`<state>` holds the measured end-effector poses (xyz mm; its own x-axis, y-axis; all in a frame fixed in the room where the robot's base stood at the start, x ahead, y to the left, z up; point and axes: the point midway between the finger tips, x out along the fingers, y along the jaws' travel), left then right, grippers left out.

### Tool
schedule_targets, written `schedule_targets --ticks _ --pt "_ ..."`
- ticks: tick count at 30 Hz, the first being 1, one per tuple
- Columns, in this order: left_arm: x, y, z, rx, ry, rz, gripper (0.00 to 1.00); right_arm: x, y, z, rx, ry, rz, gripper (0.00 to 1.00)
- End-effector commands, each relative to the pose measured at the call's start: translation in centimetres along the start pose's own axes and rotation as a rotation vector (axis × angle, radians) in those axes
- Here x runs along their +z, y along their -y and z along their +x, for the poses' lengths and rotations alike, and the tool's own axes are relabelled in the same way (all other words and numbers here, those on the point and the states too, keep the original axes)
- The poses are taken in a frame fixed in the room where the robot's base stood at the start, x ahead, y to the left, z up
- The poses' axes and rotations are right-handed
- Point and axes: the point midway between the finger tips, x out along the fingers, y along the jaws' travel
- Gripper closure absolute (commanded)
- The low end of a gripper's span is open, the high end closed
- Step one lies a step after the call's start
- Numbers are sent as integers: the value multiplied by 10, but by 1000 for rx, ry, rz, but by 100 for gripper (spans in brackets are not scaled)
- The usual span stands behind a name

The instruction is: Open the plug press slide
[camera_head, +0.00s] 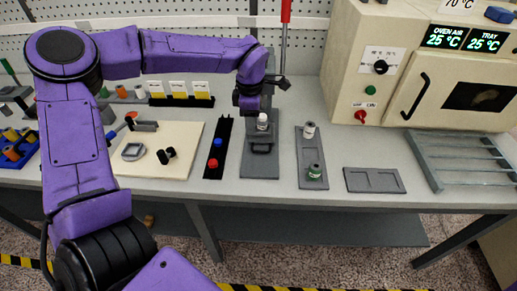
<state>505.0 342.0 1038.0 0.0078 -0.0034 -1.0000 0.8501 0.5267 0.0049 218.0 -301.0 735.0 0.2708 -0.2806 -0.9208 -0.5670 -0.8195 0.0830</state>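The plug press (259,170) is a grey upright fixture at the middle of the bench, with a flat base plate reaching toward the front edge. Its slide (262,142) is a grey block with a dark bar handle on the front. A small white capped piece (262,121) stands on top of the slide. My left gripper (250,108) hangs from the purple arm just above and behind the slide, a little left of the white piece, apparently clear of the handle. Its fingers are small and dark, and their opening cannot be made out. The arm hides part of the press column. My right gripper is not in view.
A red-topped lever (285,12) rises behind the press. A black rack (217,150) with blue and red pieces lies left, and a grey tray (312,150) with two spools lies right. An oven (390,70) stands back right. The bench front edge is near.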

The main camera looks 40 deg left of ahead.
Motion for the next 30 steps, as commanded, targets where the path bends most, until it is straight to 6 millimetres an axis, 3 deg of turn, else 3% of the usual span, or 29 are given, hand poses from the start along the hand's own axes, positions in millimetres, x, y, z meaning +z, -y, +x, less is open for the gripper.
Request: schedule_targets --ticks 5,15,20,26,27,30 --pt "6 -2 25 -8 -8 8 64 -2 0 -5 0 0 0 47" --pt "6 -3 95 -6 -9 7 64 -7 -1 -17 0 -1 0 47" --pt "5 -3 108 -4 -7 6 64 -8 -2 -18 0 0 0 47" --pt "5 -3 109 -4 -6 5 64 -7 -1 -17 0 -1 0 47" --pt "5 -3 109 -4 -6 5 68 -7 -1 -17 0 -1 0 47" --pt "4 -3 109 -4 -6 5 100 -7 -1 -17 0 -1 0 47"
